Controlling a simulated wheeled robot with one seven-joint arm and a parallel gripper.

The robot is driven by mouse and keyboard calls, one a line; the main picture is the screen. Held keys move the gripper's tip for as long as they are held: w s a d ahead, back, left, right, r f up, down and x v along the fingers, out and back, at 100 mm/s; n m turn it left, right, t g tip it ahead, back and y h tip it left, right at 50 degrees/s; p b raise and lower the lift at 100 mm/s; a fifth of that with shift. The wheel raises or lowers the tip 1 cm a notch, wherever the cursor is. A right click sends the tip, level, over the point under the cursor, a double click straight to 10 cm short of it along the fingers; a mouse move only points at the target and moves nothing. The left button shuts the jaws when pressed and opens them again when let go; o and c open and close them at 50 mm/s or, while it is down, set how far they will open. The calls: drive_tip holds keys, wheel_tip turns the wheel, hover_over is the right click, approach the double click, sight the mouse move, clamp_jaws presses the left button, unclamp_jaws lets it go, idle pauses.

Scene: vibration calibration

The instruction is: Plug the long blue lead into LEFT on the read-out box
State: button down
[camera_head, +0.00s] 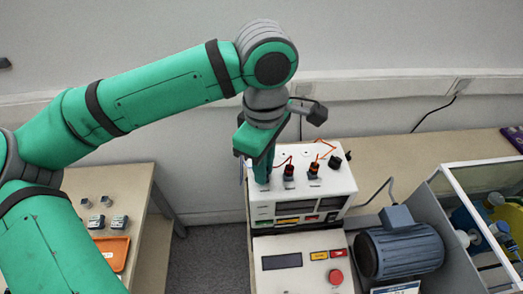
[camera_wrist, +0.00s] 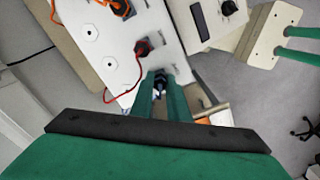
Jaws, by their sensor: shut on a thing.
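The white read-out box (camera_head: 335,186) stands on the bench, and its top fills the upper middle of the wrist view (camera_wrist: 95,50). My gripper (camera_head: 262,178) points down at the left end of its row of sockets. In the wrist view my gripper (camera_wrist: 160,83) is shut on a small dark bluish plug (camera_wrist: 160,79), mostly hidden between the fingertips. It is at or just above the box top; I cannot tell whether it is seated. A thin blue strip, perhaps the blue lead (camera_head: 242,172), shows at the box's left edge. The LEFT label cannot be read.
Two dark plugs with red and orange leads (camera_head: 288,171) (camera_head: 313,169) stand in the box just right of my gripper. A black knob (camera_head: 336,162) is further right. A control panel with a red button (camera_head: 336,277) and a blue-grey motor (camera_head: 405,250) are in front.

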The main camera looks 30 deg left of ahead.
idle(0.3)
drive_tip(key=m, duration=0.4)
drive_tip(key=c, duration=1.6)
unclamp_jaws()
drive_tip(key=shift+r, duration=2.5)
